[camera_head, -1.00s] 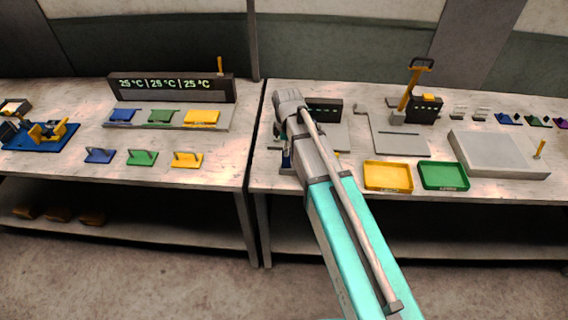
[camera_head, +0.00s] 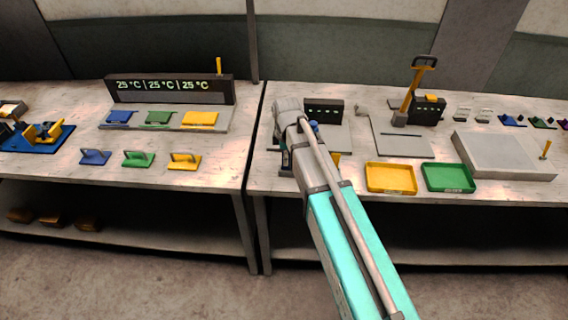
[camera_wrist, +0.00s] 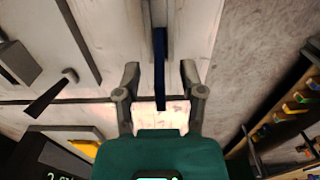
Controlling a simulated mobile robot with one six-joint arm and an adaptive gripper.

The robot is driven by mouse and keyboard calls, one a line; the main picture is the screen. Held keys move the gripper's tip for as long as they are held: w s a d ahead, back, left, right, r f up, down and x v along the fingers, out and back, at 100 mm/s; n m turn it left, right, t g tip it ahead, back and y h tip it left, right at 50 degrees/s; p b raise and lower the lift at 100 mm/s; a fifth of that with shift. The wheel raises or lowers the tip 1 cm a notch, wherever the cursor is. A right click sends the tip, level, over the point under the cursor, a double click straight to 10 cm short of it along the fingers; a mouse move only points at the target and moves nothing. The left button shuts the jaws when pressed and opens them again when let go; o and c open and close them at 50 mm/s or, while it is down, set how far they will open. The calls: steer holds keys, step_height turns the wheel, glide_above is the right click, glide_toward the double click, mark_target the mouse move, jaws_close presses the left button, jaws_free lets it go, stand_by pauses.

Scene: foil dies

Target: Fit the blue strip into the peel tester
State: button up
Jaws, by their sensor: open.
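The blue strip (camera_wrist: 159,68) shows in the wrist view as a narrow dark blue bar. It runs down between the two fingers of my gripper (camera_wrist: 160,80). The fingers are open, with a gap on each side of the strip. The strip's upper end meets a pale grey fixture (camera_wrist: 174,30); I cannot tell whether it is seated there or only overlaps it. In the head view my arm hides my fingers and most of what lies beneath. A small blue part (camera_head: 314,128) shows beside my wrist; I cannot tell what it belongs to.
A yellow tray (camera_head: 391,190) and a green tray (camera_head: 448,190) lie right of my arm. Behind them are a grey plate (camera_head: 404,152) and a yellow-handled tool (camera_head: 408,100). A broad grey block (camera_head: 505,152) is further right. A gap separates the left bench (camera_head: 215,158).

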jaws_close()
steer(key=shift+r, duration=0.2)
stand_by(0.5)
step_height(320, 180, up, 2)
steer(key=p, duration=0.2)
steer(key=shift+r+p, duration=0.1)
steer(key=shift+p, duration=0.2)
steer(key=s+d+r+p, duration=0.2)
steer(key=s+r+p, duration=0.8)
steer(key=s, duration=0.3)
steer(key=shift+s+d+r, duration=0.2)
steer(key=shift+s+d, duration=0.15)
steer(key=shift+s, duration=0.05)
